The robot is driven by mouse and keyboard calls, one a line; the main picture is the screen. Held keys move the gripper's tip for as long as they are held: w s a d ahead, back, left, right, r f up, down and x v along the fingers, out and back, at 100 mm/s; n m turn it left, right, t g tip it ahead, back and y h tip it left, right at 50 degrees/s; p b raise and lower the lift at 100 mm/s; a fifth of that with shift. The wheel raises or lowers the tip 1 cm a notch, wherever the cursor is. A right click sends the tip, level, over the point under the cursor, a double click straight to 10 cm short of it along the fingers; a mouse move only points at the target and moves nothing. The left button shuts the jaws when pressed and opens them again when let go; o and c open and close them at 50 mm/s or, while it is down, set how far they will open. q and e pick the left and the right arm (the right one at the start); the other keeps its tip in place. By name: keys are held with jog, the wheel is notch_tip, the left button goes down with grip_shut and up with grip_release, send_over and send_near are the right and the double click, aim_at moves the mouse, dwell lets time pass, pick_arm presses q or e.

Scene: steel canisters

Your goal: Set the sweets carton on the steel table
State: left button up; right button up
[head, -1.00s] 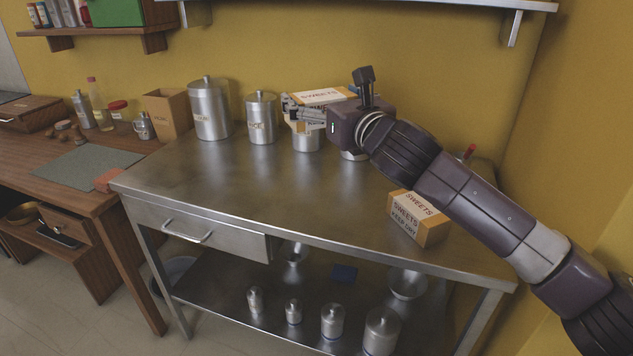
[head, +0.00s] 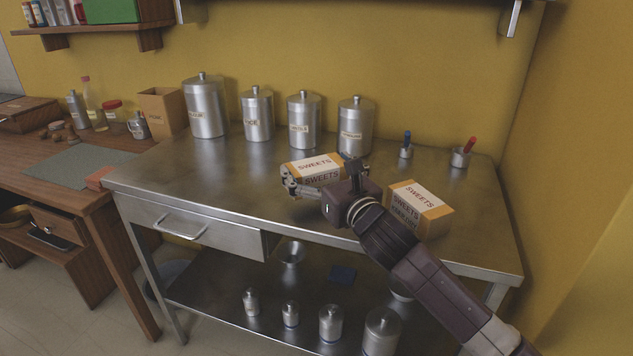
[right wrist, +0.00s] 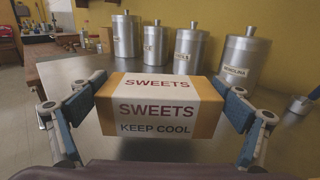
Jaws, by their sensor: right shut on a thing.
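An orange and white sweets carton marked KEEP COOL (right wrist: 155,118) is between the fingers of my right gripper (head: 320,180), which is shut on its two sides. The carton also shows in the head view (head: 313,165), over the front middle of the steel table (head: 215,175). It looks level; I cannot tell whether its underside touches the tabletop. A second sweets carton, marked KEEP DRY (head: 421,208), stands on the table to the right of my gripper. My left gripper is not in view.
Several lidded steel canisters (head: 205,108) stand along the back of the table. Two small steel pots (head: 460,158) with blue and red items stand at the back right. The tabletop's left part is clear. A wooden counter (head: 100,197) adjoins on the left.

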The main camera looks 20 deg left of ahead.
aim_at(318, 180)
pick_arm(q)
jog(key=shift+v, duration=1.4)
pick_arm(e)
jog(key=shift+f, duration=1.55)
pick_arm(q)
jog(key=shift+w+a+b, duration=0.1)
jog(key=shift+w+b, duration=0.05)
jog(key=shift+b, duration=0.15)
pick_arm(e)
jog(key=shift+f, duration=0.2)
jog(key=o, duration=1.1)
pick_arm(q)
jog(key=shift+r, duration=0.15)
pick_arm(e)
jog(key=shift+r, duration=0.1)
jog(key=shift+s+d, duration=0.1)
jog(key=shift+d, duration=0.05)
pick_arm(q)
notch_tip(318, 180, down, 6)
jog(key=p, duration=0.1)
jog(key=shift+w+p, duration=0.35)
jog(key=shift+p, duration=0.05)
pick_arm(e)
jog(key=v, duration=1.1)
jog(key=shift+s+d, duration=0.15)
jog(key=shift+s, duration=0.15)
